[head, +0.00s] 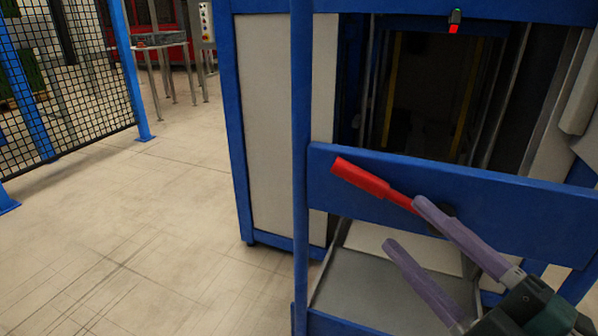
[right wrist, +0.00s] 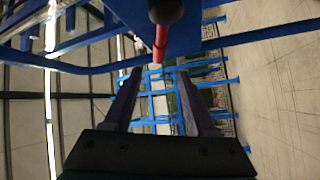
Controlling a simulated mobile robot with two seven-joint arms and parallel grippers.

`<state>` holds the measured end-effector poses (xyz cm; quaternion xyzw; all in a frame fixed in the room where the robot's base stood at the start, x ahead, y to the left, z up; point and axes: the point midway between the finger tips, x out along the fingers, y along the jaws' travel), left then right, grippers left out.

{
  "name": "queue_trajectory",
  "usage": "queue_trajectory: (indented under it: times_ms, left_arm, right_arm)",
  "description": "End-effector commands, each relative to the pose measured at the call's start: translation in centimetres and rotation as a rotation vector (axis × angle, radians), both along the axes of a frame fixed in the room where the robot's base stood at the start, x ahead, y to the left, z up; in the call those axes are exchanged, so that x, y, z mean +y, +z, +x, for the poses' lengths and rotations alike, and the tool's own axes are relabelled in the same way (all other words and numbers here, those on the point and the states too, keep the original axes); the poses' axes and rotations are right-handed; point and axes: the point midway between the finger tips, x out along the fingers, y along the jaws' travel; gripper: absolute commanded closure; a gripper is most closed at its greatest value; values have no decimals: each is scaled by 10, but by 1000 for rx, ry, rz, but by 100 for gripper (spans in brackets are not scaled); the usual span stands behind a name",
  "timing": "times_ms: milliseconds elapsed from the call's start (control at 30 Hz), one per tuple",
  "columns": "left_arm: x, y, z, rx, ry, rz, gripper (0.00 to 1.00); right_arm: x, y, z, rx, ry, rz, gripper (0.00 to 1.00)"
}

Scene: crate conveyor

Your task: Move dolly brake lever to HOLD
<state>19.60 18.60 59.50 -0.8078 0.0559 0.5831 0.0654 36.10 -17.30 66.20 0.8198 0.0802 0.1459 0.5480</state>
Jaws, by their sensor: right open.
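The red brake lever (head: 365,181) is mounted on the blue crossbar (head: 490,205) of the dolly and points up and to the left, with its thicker grip at the free end. My right gripper (head: 402,222) is open, its two purple fingers apart. In the head view the upper finger overlaps the lower part of the lever; I cannot tell if they touch. In the right wrist view the lever (right wrist: 160,45) shows beyond the open fingertips (right wrist: 158,75), below a dark round part. No HOLD marking is legible. My left gripper is out of view.
The dolly's blue post (head: 301,120) stands left of the lever, and its grey deck (head: 385,285) lies below. A blue-framed machine with a dark opening (head: 425,95) is behind. Mesh fencing (head: 80,75) is at far left. The floor (head: 140,240) at left is clear.

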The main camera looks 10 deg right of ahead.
Motion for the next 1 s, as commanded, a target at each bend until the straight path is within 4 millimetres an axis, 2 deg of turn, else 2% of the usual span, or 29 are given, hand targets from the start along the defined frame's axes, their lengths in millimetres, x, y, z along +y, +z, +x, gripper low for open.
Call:
queue_trajectory:
  times_ms: [300,500,867,1000]
  left_arm:
    - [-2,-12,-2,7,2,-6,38]
    - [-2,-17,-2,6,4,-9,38]
    - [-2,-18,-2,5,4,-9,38]
    - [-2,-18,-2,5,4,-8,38]
  right_arm:
    - [17,10,55,-4,0,1,43]
    - [25,14,81,-1,-1,2,43]
    - [27,16,88,1,-2,1,43]
    - [27,16,88,1,-2,1,56]
